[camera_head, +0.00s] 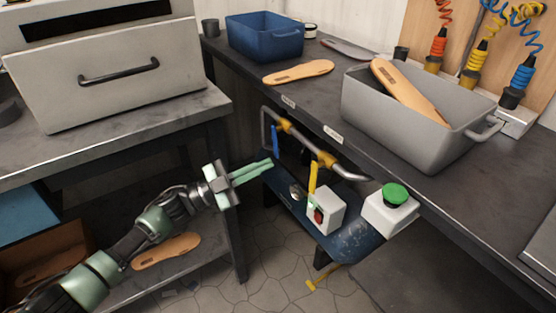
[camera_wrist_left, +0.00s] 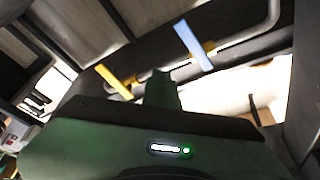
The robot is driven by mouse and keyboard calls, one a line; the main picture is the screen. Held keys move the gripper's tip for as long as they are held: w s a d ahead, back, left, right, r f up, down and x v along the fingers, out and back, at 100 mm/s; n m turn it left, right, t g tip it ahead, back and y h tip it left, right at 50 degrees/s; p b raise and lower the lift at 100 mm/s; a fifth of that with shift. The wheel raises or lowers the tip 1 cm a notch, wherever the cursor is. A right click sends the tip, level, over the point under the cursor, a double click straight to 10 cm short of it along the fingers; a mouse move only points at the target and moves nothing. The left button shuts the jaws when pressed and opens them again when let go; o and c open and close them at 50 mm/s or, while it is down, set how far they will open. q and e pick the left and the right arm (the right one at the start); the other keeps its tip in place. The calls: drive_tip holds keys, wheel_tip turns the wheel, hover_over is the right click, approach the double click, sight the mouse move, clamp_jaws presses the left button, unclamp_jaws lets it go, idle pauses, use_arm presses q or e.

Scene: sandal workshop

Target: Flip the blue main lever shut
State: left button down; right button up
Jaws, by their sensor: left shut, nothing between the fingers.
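The blue main lever (camera_head: 275,139) sits on a brass valve on the grey pipe (camera_head: 345,170) under the workbench edge. It points down, crosswise to the pipe. It also shows in the left wrist view (camera_wrist_left: 193,45), upper right of the middle. My left gripper (camera_head: 270,166) is shut and empty, its green fingers pointing at the pipe area. Its fingertips appear just below the blue lever; whether they touch it I cannot tell. In the left wrist view the fingers (camera_wrist_left: 161,88) show below and left of the lever. My right gripper is not in view.
A yellow lever (camera_head: 312,177) hangs from a second valve further right. Below are a white box with a red switch (camera_head: 327,210) and a white box with a green button (camera_head: 395,195). The workbench (camera_head: 330,100) overhangs the pipe. A metal shelf table (camera_head: 120,130) stands left.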

use_arm(q)
drive_tip(key=a, duration=0.2)
drive_tip(key=s+a, duration=0.1)
drive_tip(key=a, duration=0.1)
drive_tip(key=shift+s+a+f, duration=0.1)
drive_tip(key=shift+s+a, duration=0.05)
drive_tip(key=shift+a, duration=0.25)
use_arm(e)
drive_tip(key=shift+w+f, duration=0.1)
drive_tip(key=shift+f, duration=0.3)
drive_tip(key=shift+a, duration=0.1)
